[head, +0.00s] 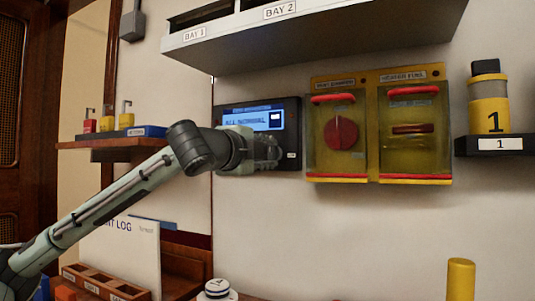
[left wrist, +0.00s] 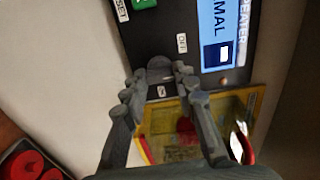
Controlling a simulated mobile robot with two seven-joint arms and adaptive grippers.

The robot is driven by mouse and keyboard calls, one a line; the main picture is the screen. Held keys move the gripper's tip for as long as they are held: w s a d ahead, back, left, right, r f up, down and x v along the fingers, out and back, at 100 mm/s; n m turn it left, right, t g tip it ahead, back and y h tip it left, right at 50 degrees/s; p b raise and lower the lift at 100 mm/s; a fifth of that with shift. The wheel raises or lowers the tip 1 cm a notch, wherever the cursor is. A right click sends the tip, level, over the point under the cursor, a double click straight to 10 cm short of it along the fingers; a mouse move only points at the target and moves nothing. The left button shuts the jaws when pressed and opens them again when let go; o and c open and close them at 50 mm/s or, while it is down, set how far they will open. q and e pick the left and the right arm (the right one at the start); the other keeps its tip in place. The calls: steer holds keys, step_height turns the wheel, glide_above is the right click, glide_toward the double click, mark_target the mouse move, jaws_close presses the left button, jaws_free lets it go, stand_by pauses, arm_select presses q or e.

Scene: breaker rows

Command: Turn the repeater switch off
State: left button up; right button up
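The repeater panel (head: 294,118) is a dark box on the wall with a lit blue screen (head: 253,120) that reads ALL NORMAL. My left gripper (head: 272,152) is at its lower part and hides the switch in the head view. In the left wrist view the panel (left wrist: 150,38) appears turned on its side, with an OFF label (left wrist: 181,43) and a second small label (left wrist: 161,90). A grey rounded piece, apparently the switch (left wrist: 159,67), lies between the spread fingertips of the left gripper (left wrist: 158,82). Its position and any finger contact are unclear. My right gripper is not in view.
Two yellow-framed clear covers (head: 371,130) over red controls hang just right of the panel. A grey shelf (head: 330,42) juts out above. A green button (left wrist: 143,4) is on the panel. A small shelf with padlocks (head: 107,124) is left.

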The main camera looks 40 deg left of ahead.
arm_select(q)
steer(key=o, duration=0.5)
steer(key=shift+c, duration=0.2)
steer(key=shift+s+d, duration=0.25)
steer(key=shift+s, duration=0.2)
steer(key=v, duration=1.1)
steer(key=shift+a, duration=0.15)
